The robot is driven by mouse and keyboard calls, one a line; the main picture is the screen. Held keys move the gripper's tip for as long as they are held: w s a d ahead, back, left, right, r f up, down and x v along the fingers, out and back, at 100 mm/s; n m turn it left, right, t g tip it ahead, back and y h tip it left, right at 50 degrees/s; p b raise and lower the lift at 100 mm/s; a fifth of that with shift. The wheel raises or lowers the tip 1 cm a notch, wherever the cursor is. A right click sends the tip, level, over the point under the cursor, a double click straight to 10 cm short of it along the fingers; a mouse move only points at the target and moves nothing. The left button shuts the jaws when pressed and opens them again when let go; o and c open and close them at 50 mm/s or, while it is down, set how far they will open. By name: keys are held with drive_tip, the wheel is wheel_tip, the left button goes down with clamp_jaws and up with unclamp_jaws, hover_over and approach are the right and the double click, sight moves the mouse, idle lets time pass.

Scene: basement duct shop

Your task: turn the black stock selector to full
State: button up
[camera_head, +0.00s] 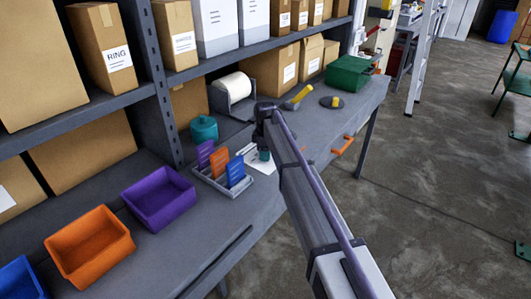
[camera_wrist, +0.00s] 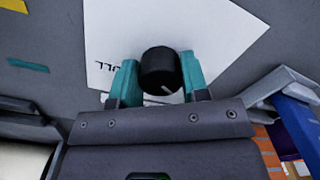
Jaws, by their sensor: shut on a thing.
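The black stock selector (camera_wrist: 160,66) is a round knob on a white card (camera_wrist: 205,30) in the wrist view. A short white line marks its near edge, pointing toward the lower right of the picture. Lettering that seems to read "FULL" is printed on the card to the left of the knob; other print is partly hidden below it. My gripper (camera_wrist: 159,78) has its teal fingers on both sides of the knob, shut on it. In the head view my gripper (camera_head: 264,155) is over the white card (camera_head: 261,165) on the bench, and the knob is hidden.
Left of my gripper stands a grey rack (camera_head: 238,189) of purple, orange and blue cards. A teal jar (camera_head: 204,129) and a paper roll (camera_head: 234,87) are behind it. Purple (camera_head: 158,199) and orange (camera_head: 90,246) bins sit farther left. A yellow-handled tool (camera_head: 302,94) lies beyond my gripper.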

drive_tip(key=m, duration=0.5)
drive_tip(key=shift+m, duration=0.3)
drive_tip(key=m, duration=0.6)
drive_tip(key=shift+s, duration=0.1)
drive_tip(key=m, duration=0.6)
drive_tip(key=shift+m, duration=0.3)
drive_tip(key=m, duration=0.5)
drive_tip(key=shift+a+m, duration=0.1)
drive_tip(key=shift+m, duration=0.2)
drive_tip(key=o, duration=0.9)
